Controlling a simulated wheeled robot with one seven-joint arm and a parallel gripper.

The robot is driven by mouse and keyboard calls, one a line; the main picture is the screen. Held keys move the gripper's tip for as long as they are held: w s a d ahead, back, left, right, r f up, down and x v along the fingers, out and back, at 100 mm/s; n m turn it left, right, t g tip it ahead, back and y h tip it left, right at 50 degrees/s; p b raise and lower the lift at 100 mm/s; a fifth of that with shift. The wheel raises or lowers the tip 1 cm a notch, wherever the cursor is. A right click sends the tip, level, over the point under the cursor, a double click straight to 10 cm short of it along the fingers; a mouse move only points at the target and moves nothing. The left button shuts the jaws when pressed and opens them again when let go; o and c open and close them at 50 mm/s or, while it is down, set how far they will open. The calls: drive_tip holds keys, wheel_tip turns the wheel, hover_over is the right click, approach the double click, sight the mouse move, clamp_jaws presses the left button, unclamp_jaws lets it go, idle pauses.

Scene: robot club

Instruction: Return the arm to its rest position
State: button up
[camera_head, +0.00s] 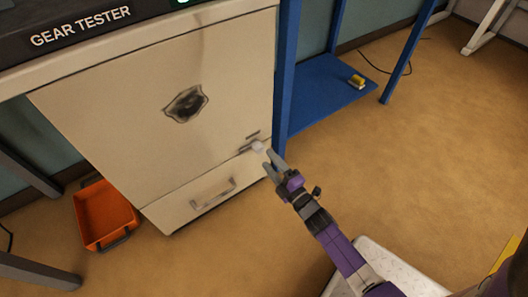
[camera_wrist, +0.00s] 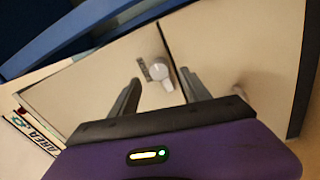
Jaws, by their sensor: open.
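My gripper (camera_head: 269,161) is at the end of my purple and grey arm, in the middle of the head view. Its two fingers are apart with nothing held between them. The fingertips are close to a small pale knob (camera_head: 257,146) on the front of the cream gear tester cabinet (camera_head: 110,110). In the wrist view, the knob (camera_wrist: 162,72) shows beyond and between the two open fingers (camera_wrist: 158,92). I cannot tell whether a finger touches it.
A drawer handle (camera_head: 212,193) is low on the cabinet. An orange bin (camera_head: 104,213) stands on the floor at left. A blue shelf (camera_head: 318,100) at right of the cabinet holds a small yellow object (camera_head: 357,81). The floor at right is mostly clear.

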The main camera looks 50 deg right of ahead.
drive_tip(key=shift+v, duration=0.8)
